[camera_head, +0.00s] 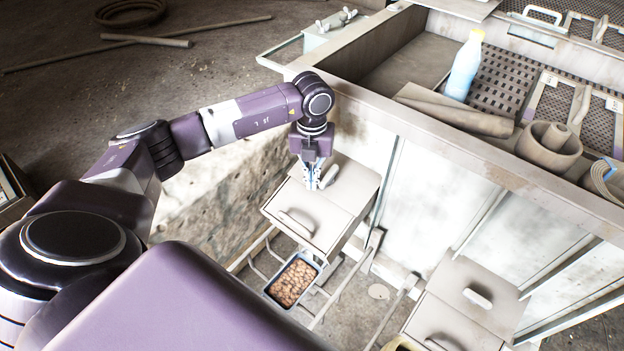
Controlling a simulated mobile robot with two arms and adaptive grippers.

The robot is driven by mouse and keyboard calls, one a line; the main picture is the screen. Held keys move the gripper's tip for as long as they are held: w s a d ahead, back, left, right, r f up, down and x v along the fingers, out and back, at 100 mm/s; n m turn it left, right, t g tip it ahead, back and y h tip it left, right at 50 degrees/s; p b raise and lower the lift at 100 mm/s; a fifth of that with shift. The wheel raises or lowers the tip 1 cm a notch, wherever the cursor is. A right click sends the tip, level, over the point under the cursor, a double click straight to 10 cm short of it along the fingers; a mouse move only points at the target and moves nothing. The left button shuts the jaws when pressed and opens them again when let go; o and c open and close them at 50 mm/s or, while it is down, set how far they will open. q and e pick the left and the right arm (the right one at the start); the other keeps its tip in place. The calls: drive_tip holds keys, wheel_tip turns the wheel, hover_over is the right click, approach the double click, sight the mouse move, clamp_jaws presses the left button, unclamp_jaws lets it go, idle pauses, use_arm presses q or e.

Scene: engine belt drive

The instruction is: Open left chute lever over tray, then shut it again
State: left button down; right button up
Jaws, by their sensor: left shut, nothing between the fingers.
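The left chute (337,190) is a pale box on the front of the large grey bench, at the picture's centre. Its short pale lever (330,176) stands on top near the bench wall, partly behind my gripper. My left gripper (312,186) points down right beside the lever, shut and empty; whether it touches the lever I cannot tell. The blue-rimmed tray (309,261) sits below the chute's front end on a rail frame and holds brown lumps. My right gripper is out of view.
A second chute (462,285) with its own lever (478,298) stands at the lower right.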

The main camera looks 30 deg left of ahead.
sight(336, 197)
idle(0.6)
use_arm(q)
drive_tip(key=shift+s+d+f+p, duration=0.15)
drive_tip(key=shift+s+d, duration=0.15)
drive_tip(key=shift+d, duration=0.3)
drive_tip(key=shift+s+d+r+p, duration=0.15)
drive_tip(key=shift+s+d, duration=0.15)
drive_tip(key=shift+d, duration=0.3)
drive_tip(key=shift+w+d, duration=0.1)
drive_tip(key=shift+d, duration=0.65)
drive_tip(key=shift+w+d, duration=0.15)
drive_tip(key=shift+d, duration=0.4)
drive_tip(key=shift+w+d+r, duration=0.25)
drive_tip(key=shift+w+d, duration=0.6)
drive_tip(key=shift+d, duration=0.1)
drive_tip(key=shift+r, duration=0.1)
